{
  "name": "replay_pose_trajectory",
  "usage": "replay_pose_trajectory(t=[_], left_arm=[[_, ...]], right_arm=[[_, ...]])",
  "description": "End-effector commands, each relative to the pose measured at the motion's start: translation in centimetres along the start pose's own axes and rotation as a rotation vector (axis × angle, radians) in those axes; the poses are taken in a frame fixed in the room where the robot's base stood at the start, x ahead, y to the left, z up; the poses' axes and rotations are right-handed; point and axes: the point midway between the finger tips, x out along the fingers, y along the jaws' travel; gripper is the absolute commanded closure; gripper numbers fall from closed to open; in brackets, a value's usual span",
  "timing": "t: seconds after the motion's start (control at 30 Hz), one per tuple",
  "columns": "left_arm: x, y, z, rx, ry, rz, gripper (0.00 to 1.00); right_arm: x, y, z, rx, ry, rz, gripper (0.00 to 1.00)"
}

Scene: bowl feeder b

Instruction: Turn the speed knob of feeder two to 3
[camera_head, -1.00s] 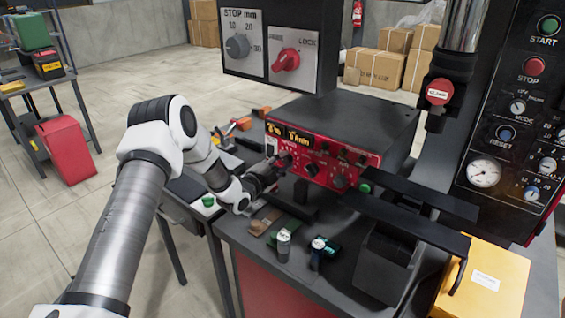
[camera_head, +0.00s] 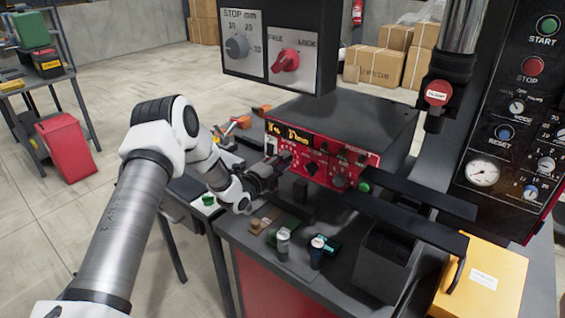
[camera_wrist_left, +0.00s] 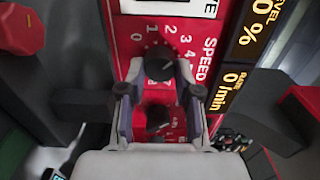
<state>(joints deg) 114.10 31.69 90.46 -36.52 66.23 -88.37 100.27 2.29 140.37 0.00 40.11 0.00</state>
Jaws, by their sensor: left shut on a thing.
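The red control panel (camera_head: 318,157) of the black-topped box faces me in the head view. The left wrist view shows its speed scale, with numbers from 0 upward and the word SPEED, around a black knob (camera_wrist_left: 159,67). My left gripper (camera_head: 280,163) reaches the panel's left part. In the left wrist view my left gripper (camera_wrist_left: 159,72) is shut on this knob, one finger on each side. I cannot make out the knob's pointer mark. A second dark knob (camera_wrist_left: 157,118) sits nearer the palm. My right gripper is not in view.
The panel's displays (camera_wrist_left: 249,28) read 0 % and 0 /min. A grey stop dial (camera_head: 237,46) and red lock switch (camera_head: 285,60) are on the box above. Small cylinders (camera_head: 283,243) stand on the bench in front. Dark bars (camera_head: 418,195) jut out at right.

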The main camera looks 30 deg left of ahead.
Motion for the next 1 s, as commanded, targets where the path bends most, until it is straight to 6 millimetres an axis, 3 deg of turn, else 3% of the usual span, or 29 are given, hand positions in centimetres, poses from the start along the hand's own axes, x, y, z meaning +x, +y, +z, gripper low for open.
replay_pose_trajectory(t=[0.17, 0.2, 0.23, 0.53, 0.67, 1.0], left_arm=[[0.1, -0.4, 0.1, 0.001, -0.003, -0.009, 1.00], [0.1, -0.4, 0.1, 0.001, -0.003, -0.009, 0.53], [0.1, -0.4, 0.1, 0.000, -0.003, -0.009, 0.42], [0.0, -0.2, 0.1, -0.001, -0.002, -0.004, 0.42], [-1.2, -0.1, 0.2, -0.004, -0.004, -0.002, 0.42], [-9.3, -0.2, 0.2, -0.008, -0.005, -0.006, 0.42]], right_arm=[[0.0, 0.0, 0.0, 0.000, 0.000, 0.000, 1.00], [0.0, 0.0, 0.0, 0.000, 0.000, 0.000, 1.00], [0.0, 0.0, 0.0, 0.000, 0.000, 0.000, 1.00], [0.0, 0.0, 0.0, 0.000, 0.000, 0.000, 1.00], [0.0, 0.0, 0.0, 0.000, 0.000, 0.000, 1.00], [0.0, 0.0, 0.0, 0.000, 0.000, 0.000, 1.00]])
